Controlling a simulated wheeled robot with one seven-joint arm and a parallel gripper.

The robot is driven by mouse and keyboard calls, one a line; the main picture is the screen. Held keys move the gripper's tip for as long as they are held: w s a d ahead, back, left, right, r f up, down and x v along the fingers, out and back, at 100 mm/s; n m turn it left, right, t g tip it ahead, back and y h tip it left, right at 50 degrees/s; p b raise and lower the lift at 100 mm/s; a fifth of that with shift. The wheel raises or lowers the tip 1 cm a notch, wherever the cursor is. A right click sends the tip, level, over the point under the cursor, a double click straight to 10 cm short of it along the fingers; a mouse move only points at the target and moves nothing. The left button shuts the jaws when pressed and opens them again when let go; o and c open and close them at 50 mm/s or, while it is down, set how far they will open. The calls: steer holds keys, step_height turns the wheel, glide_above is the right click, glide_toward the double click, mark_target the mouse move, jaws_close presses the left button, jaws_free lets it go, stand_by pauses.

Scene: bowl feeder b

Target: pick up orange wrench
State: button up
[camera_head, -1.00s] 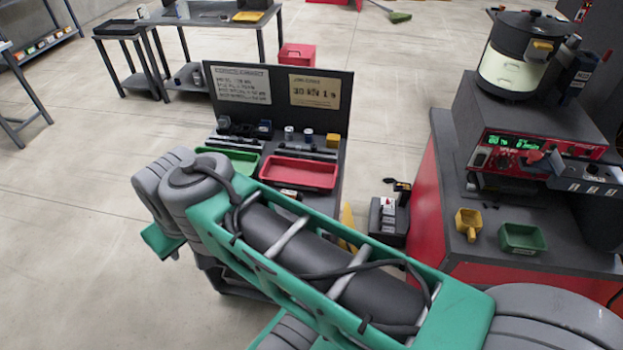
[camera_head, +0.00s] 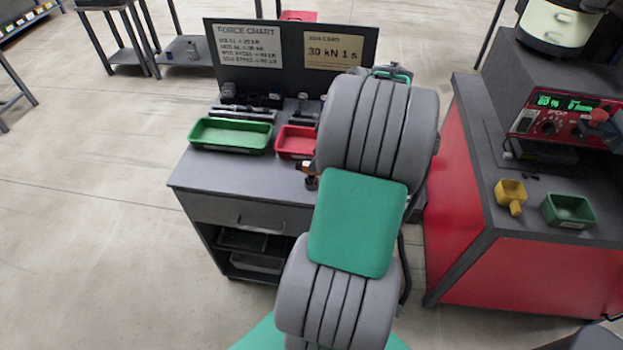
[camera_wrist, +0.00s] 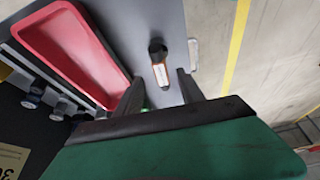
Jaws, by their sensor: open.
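A small tool with a black head and an orange and white body (camera_wrist: 159,66) lies on the grey bench top in the wrist view. I take it for the orange wrench, though its shape is only partly clear. In the head view an orange and black piece (camera_head: 308,172) shows beside my arm in front of the red tray. My gripper (camera_wrist: 160,84) is open and empty. Its two dark fingers stand either side of the tool's lower end, with the tool's head beyond the fingertips. I cannot tell the height gap. The head view hides the gripper behind my arm.
A red tray (camera_wrist: 68,48) lies close to the left of the gripper. A green tray (camera_head: 231,148) stands further left on the bench (camera_head: 230,180). A sign board (camera_head: 235,75) rises behind. A red cabinet (camera_head: 470,205) stands to the right. Bench space before the green tray is clear.

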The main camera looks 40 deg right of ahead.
mark_target(312, 176)
steer(key=p+x, duration=0.1)
steer(key=x, duration=0.6)
steer(key=shift+a+f, duration=0.15)
steer(key=shift+f, duration=0.05)
steer(key=shift+s, duration=0.1)
steer(key=shift+c, duration=0.5)
jaws_close()
stand_by(0.4)
